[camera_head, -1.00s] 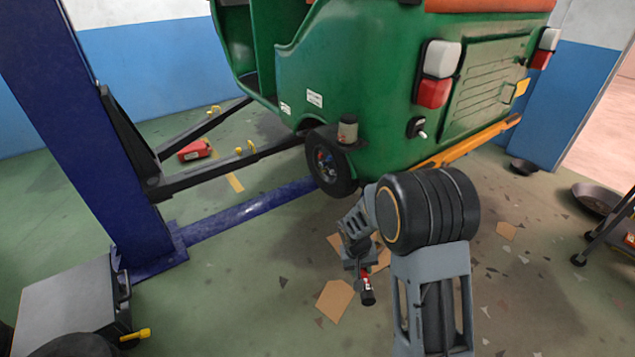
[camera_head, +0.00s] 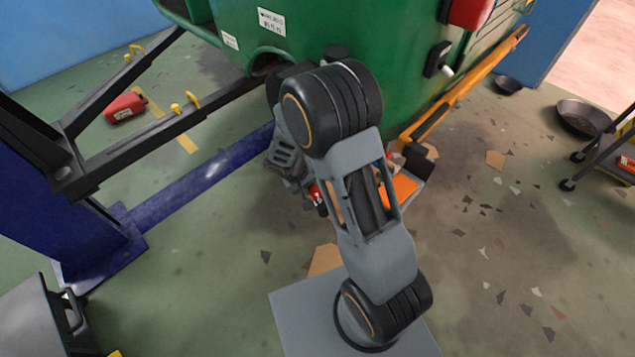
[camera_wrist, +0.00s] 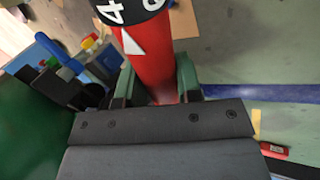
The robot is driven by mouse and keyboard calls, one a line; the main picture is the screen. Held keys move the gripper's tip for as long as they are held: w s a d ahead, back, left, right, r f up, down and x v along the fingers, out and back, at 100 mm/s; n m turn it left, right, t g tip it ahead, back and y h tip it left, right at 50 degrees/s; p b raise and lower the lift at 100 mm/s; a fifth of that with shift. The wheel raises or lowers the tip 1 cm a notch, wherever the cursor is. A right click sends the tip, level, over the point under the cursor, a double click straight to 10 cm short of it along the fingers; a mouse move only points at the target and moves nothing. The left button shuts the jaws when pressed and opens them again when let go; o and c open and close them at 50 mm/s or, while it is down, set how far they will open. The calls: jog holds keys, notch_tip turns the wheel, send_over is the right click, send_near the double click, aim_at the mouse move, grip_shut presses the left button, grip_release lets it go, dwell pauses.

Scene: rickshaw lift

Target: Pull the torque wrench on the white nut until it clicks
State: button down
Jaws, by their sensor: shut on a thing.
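My gripper (camera_wrist: 157,88) is shut on a red cylindrical tool, the torque wrench (camera_wrist: 155,58), in the wrist view. A black band with white digits and a white pointer mark show on it near the top edge. In the head view a small red and black part of the wrench (camera_head: 317,196) shows beside my gripper, below the rickshaw's rear corner. My arm covers most of the gripper and the wheel area there. The white nut is not visible in either view, and I cannot tell whether the wrench is on it.
The green rickshaw (camera_head: 235,15) fills the top. A blue lift post (camera_head: 30,170) and black lift arm (camera_head: 140,140) stand left. A red object (camera_head: 125,107) lies on the floor. A dark pan (camera_head: 583,118) and cart (camera_head: 605,150) are right.

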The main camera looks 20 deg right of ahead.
jog(key=w+d+f+n+t+h+b, duration=0.1)
jog(key=d+f+n+t+h+b, duration=0.15)
jog(key=f+b, duration=0.65)
jog(key=w+d+f+n+t+h+b, duration=0.15)
jog(key=d+f+h+b, duration=0.35)
jog(key=b, duration=0.6)
jog(key=w+a+r+n+t+h+b, duration=0.2)
jog(key=w+r+t+h+b, duration=0.3)
jog(key=r+t, duration=0.2)
jog(key=w+d+p, duration=0.1)
jog(key=w+d, duration=0.2)
jog(key=d, duration=0.3)
jog(key=shift+d, duration=0.15)
jog(key=shift+w+d+b, duration=0.2)
jog(key=shift+d+b, duration=0.2)
jog(key=shift+b, duration=0.55)
dwell(0.8)
jog(key=shift+w+d+b, duration=0.3)
jog(key=shift+d+b, duration=0.35)
jog(key=shift+d, duration=0.05)
dwell(1.4)
jog(key=shift+f+m+h+b, duration=0.25)
jog(key=shift+f+m+b, duration=0.2)
jog(key=shift+b, duration=0.35)
